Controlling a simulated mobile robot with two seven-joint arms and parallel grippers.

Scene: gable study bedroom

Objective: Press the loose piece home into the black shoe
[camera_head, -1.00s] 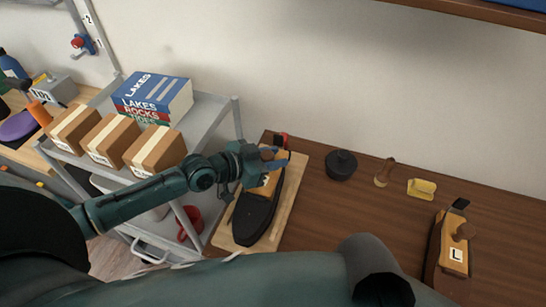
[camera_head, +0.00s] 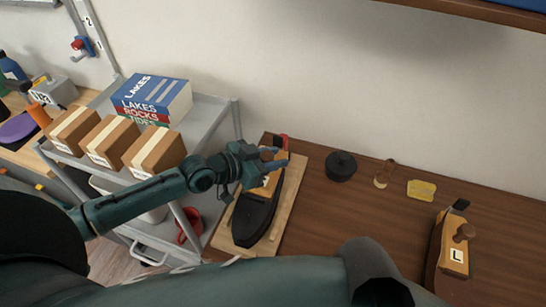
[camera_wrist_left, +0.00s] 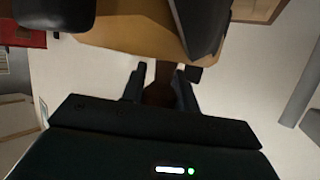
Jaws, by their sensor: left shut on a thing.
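The black shoe (camera_head: 256,216) lies on a light wooden board (camera_head: 285,212) on the brown table, with its toe towards me. A tan wooden piece (camera_head: 267,187) shows at the shoe's heel end, partly hidden by my left gripper (camera_head: 274,159). In the left wrist view, my left gripper (camera_wrist_left: 160,85) is shut on the piece's brown knob (camera_wrist_left: 158,92), and the tan wood (camera_wrist_left: 130,30) shows just beyond it. I cannot tell how deep the piece sits in the shoe. My right gripper is not in view.
A grey cart (camera_head: 215,112) with several boxes and books (camera_head: 152,98) stands left of the board. A round black tin (camera_head: 341,166), a small brush (camera_head: 385,173), a yellow block (camera_head: 421,190) and a brown shoe with an "L" label (camera_head: 450,250) are to the right.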

